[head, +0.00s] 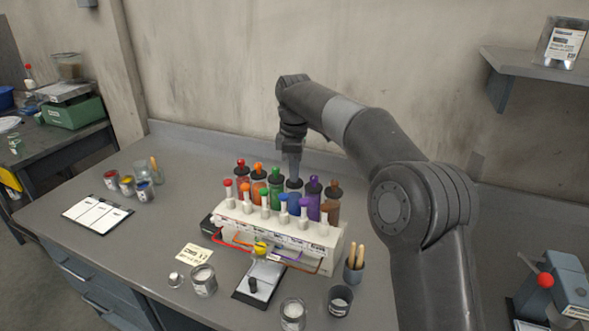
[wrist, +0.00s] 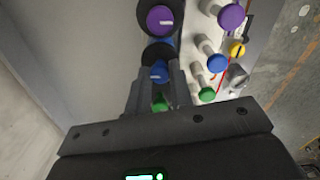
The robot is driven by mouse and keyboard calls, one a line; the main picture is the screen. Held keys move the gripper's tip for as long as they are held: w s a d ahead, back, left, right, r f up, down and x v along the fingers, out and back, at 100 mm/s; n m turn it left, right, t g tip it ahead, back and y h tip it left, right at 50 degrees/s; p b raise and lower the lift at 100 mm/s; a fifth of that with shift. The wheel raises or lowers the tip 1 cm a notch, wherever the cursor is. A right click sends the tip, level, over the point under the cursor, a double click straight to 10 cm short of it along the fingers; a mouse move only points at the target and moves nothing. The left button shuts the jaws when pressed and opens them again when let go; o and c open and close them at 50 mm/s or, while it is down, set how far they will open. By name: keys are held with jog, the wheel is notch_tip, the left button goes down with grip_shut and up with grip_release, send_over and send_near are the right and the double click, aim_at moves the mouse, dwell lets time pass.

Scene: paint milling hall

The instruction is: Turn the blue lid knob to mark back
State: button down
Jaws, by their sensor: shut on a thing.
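The blue lid knob (wrist: 160,71) sits between the two fingers of my gripper (wrist: 158,84) in the wrist view, with a short pale mark on its top. In the head view my gripper (head: 293,168) reaches straight down onto the blue jar (head: 295,197), in the back row between the green jar (head: 276,184) and the purple jar (head: 313,196). My gripper is shut on the blue knob. The fingers cover the knob's sides and hide it in the head view. I cannot read a "back" label.
A white rack (head: 290,228) with several colour-topped plugs stands just in front of the jars. The neighbouring purple knob (wrist: 160,19) and green knob (wrist: 160,102) are close.

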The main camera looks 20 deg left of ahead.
jog(key=c, duration=1.3)
grip_release()
jog(key=shift+r, duration=5.4)
